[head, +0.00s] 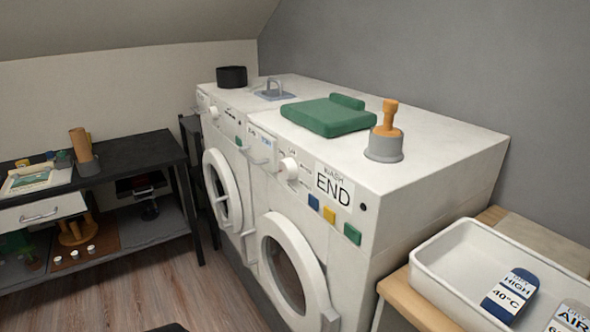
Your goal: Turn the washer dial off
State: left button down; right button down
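Two white front-loading machines stand side by side against the grey wall. The nearer machine (400,178) has a white dial (289,168) on its front panel, left of a label reading "WASH END" (333,187). Small marks surround the dial, but its pointer setting is too small to read. The farther machine (240,100) has a similar white dial (214,112). The nearer round door (318,290) appears closed. Neither of my grippers is in the head view.
A green folded item (328,115), a grey-based tool with an orange handle (385,140) and a black pot (232,77) sit on top. A white tray (440,245) with labelled tags is at right. A dark desk (125,153) stands left; the wooden floor between is open.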

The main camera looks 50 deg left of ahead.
aim_at(288, 168)
jog(key=u, duration=1.75)
